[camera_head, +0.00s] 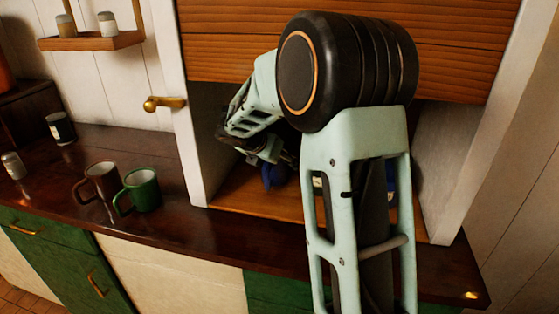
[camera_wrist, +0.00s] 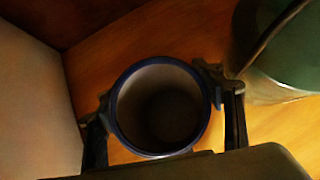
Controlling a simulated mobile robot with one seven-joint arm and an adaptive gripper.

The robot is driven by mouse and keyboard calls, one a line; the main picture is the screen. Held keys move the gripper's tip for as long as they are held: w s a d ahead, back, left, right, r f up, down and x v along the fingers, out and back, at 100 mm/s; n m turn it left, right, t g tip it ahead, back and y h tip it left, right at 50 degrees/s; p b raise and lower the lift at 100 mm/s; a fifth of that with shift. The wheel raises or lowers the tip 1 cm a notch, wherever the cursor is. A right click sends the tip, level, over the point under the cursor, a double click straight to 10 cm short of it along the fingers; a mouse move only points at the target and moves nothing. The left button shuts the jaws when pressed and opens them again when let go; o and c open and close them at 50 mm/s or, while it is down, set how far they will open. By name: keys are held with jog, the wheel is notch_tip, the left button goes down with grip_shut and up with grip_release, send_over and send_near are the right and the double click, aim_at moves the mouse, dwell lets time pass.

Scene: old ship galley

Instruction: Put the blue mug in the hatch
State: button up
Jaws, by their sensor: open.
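The blue mug (camera_wrist: 160,108) stands upright on the wooden floor of the hatch, seen from above in the wrist view with its blue rim and dark, empty-looking inside. In the head view a bit of its blue side (camera_head: 273,177) shows low in the hatch (camera_head: 240,203), under my gripper (camera_head: 266,154). My gripper is open, with one finger on each side of the mug. I cannot tell whether either finger touches it. The mug's lower part is hidden. The hatch's slatted shutter is raised.
A green rounded object (camera_wrist: 285,50) stands close right of the mug in the wrist view. A pale hatch wall (camera_wrist: 35,100) is on the left. On the counter outside are a brown mug (camera_head: 102,178), a green mug (camera_head: 141,189) and a dark cup (camera_head: 61,127).

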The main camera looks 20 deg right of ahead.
jog(key=shift+r, duration=0.1)
jog(key=shift+a+r, duration=0.1)
jog(key=shift+r, duration=0.15)
jog(key=p+v, duration=0.2)
jog(key=v, duration=0.9)
jog(key=shift+s+a+r, duration=0.2)
jog(key=shift+s+a, duration=0.05)
